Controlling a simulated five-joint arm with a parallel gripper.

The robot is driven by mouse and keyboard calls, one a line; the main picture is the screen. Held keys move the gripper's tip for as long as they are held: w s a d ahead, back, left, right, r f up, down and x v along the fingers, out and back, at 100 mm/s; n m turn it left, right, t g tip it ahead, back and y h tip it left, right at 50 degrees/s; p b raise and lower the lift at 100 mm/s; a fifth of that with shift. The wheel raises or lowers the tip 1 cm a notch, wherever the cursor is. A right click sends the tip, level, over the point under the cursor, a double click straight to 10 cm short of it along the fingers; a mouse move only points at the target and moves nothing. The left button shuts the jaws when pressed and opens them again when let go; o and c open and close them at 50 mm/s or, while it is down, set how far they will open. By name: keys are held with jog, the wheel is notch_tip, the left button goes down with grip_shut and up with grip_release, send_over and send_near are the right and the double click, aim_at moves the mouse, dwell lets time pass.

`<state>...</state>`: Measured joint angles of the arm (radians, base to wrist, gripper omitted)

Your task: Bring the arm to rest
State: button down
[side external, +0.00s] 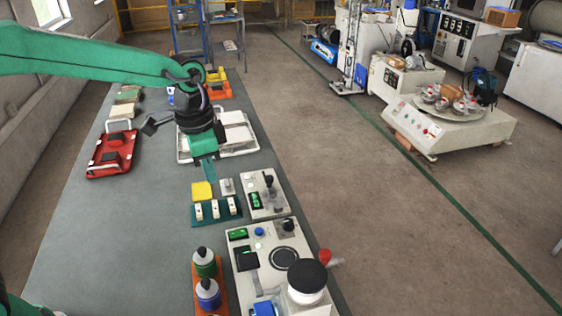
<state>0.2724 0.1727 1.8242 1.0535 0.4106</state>
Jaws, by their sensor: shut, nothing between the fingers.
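My gripper (208,171) hangs at the end of my green arm, pointing down over the grey bench. Its fingers are together with nothing between them. The tips are above or just behind a yellow block (202,190); I cannot tell the exact height. A white tray (245,146) with light tiles (236,134) lies behind the gripper, and the wrist hides part of it.
A red tray (112,153) lies at left. A teal rack (216,211) with white pieces, a small tester (266,194) and a larger control panel (275,256) stand in front. Bottles (207,263) stand near the front. The left-middle bench (110,235) is clear.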

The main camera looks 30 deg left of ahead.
jog(key=s+a+r+n+t, duration=0.2)
jog(key=s+a+n, duration=0.2)
jog(key=s, duration=0.5)
jog(key=s+a+r+n+t, duration=0.2)
jog(key=s+a+n, duration=0.1)
jog(key=s+a, duration=0.4)
jog(key=shift+s+a+r+n+t, duration=0.15)
jog(key=shift+s+a+n+t, duration=0.2)
jog(key=shift+s, duration=1)
jog(key=shift+d, duration=0.1)
